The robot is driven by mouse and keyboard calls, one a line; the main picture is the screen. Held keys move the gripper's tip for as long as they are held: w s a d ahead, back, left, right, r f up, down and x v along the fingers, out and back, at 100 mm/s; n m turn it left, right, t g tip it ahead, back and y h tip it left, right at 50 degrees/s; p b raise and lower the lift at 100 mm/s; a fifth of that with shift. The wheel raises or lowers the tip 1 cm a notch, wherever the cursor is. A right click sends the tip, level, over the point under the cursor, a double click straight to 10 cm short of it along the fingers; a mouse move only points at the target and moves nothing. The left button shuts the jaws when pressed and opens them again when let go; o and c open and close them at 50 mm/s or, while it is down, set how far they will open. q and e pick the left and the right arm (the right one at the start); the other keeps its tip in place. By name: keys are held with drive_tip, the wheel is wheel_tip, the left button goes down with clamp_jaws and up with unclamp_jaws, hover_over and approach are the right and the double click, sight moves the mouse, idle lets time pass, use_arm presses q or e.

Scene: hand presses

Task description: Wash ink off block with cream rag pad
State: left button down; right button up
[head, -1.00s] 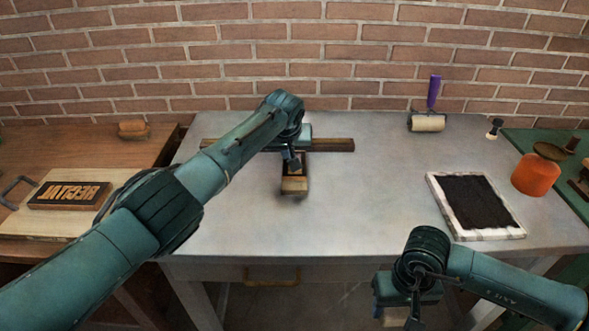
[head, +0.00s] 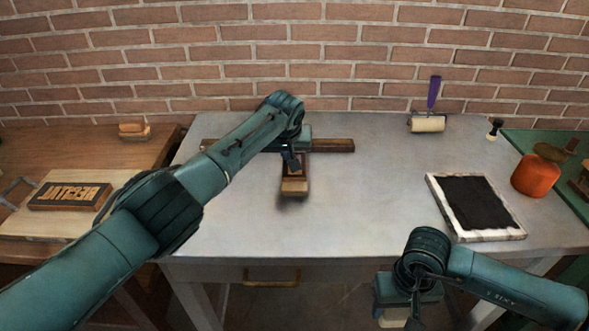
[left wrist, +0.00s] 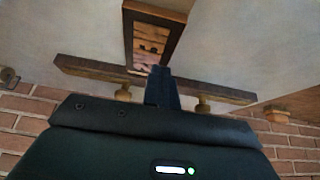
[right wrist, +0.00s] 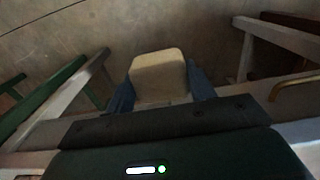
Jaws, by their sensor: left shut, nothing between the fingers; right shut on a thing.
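A small wooden block (head: 295,187) with a dark frame lies on the grey metal table (head: 235,215), against a long wooden rail (head: 335,145). In the left wrist view the block (left wrist: 150,30) shows dark marks on its light face near the rail. My left gripper (head: 291,163) is shut and empty, its fingertips at or just over the rail end of the block; I cannot tell whether they touch. My right gripper (right wrist: 160,85) is shut on the cream rag pad (right wrist: 158,72), held in front of the table's front edge. In the head view the pad (head: 394,319) is partly hidden.
A black ink slab (head: 476,203) in a white frame, an orange pot (head: 536,176) and a purple-handled roller (head: 430,122) are on the right. A lettered block (head: 70,196) and a tan brush-like block (head: 133,130) are on the left wooden table. The table's middle right is clear.

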use_arm(q)
drive_tip(key=shift+f+b, duration=0.3)
drive_tip(key=shift+f, duration=0.15)
use_arm(e)
drive_tip(key=shift+f, duration=0.35)
use_arm(q)
drive_tip(key=shift+r, duration=0.1)
use_arm(e)
drive_tip(key=shift+r, duration=0.1)
